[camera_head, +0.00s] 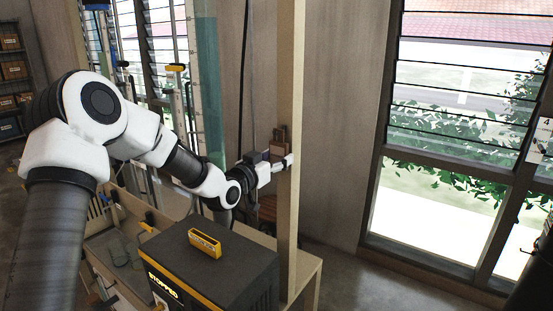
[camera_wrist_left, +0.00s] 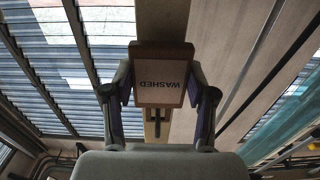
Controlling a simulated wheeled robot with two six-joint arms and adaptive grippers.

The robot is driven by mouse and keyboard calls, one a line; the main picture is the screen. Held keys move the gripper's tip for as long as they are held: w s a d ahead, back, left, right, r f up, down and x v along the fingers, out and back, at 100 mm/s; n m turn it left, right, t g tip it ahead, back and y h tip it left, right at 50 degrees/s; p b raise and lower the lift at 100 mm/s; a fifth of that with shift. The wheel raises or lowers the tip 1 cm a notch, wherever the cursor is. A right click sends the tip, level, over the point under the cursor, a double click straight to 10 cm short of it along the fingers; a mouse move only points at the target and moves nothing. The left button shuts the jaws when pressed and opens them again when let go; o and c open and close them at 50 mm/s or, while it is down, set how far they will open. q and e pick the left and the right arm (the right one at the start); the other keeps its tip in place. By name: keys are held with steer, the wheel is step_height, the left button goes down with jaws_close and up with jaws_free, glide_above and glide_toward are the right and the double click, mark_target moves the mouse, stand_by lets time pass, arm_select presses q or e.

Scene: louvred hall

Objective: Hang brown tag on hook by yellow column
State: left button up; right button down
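The brown tag (camera_wrist_left: 162,78) has a pale face reading WASHED, upside down in the left wrist view. In the head view it is small and brown (camera_head: 279,143), beside a pale wooden post (camera_head: 291,75). My left gripper (camera_wrist_left: 160,84) has one finger against each side edge of the tag and looks shut on it. In the head view this gripper (camera_head: 283,163) is at the post, partly covered by it. A dark upright piece (camera_wrist_left: 152,128) shows below the tag on a wooden strip; I cannot tell whether it is a hook. No clearly yellow column shows. My right gripper is not in view.
A dark box marked STOPPED (camera_head: 205,262) stands below my left arm, with a yellow block (camera_head: 205,243) on top. A teal clear column (camera_head: 207,85) stands behind the arm. Louvred windows (camera_head: 465,120) fill the right. Shelves with boxes (camera_head: 12,70) are at far left.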

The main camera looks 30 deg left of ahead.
arm_select(q)
steer(key=o, duration=0.5)
steer(key=s, duration=0.7)
steer(key=shift+a, duration=0.3)
steer(key=s, duration=0.7)
steer(key=shift+s+a, duration=0.2)
steer(key=shift+a, duration=0.05)
